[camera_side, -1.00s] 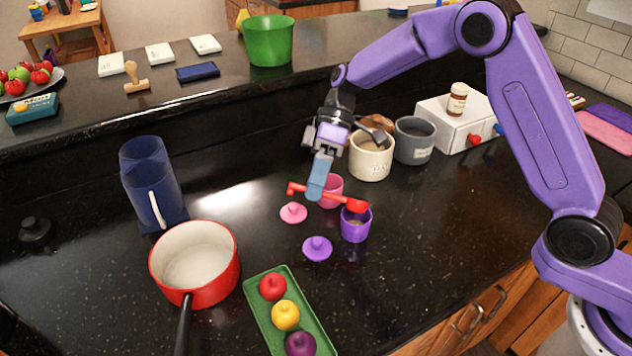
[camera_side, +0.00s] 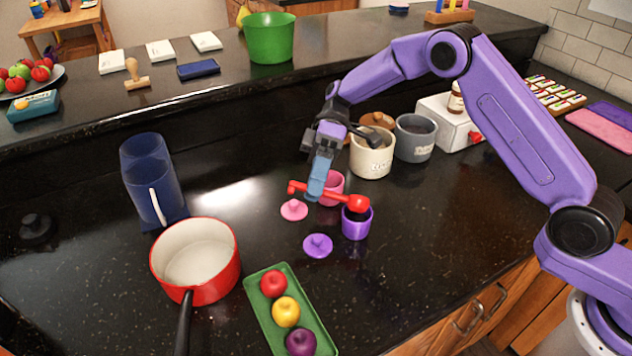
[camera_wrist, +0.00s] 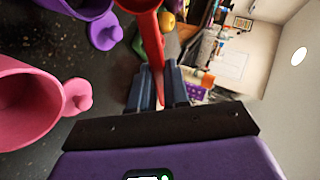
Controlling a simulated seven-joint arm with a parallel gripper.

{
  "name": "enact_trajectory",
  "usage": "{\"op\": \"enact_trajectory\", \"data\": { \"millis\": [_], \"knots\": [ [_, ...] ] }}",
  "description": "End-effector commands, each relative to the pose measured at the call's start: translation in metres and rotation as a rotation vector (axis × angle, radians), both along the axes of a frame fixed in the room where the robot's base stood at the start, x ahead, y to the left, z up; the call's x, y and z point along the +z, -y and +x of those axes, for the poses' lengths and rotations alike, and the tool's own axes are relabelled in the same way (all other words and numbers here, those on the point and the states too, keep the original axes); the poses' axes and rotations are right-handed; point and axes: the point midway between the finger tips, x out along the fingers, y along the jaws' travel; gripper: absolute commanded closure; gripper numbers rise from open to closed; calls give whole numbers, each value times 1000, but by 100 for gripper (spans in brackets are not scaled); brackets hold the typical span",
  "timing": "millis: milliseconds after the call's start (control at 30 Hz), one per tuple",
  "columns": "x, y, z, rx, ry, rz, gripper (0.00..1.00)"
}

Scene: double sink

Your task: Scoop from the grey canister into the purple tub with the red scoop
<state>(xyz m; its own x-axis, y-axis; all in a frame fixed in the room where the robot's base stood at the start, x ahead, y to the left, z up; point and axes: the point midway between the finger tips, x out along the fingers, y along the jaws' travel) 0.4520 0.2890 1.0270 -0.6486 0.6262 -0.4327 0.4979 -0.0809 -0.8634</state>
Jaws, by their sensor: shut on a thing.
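My gripper (camera_side: 319,178) is shut on the handle of the red scoop (camera_side: 332,194). The scoop's bowl is just over the purple tub (camera_side: 355,228), turned so that its inside is hidden from the side. Dark contents show inside the tub. The scoop also shows in the wrist view (camera_wrist: 148,38), running up from between the fingers, with the purple tub (camera_wrist: 88,8) cut off at the top edge. The grey canister (camera_side: 414,145) stands open behind, right of a cream canister, with dark contents.
A pink tub (camera_side: 331,184) stands right behind my gripper. A pink lid (camera_side: 294,210) and a purple lid (camera_side: 317,246) lie in front. The cream canister (camera_side: 371,160), red pot (camera_side: 196,262), blue pitcher (camera_side: 150,180) and green tray (camera_side: 290,312) stand around. Counter right of the tub is clear.

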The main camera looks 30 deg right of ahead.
Motion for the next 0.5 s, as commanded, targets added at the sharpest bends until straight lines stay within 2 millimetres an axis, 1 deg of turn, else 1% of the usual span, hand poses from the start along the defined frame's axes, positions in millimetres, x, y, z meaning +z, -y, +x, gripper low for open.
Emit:
{"op": "enact_trajectory", "data": {
  "millis": [333,500],
  "knots": [
    [1,0,0,0,1,-1,100],
    [7,0,0,0,2,-1,100]
  ]
}}
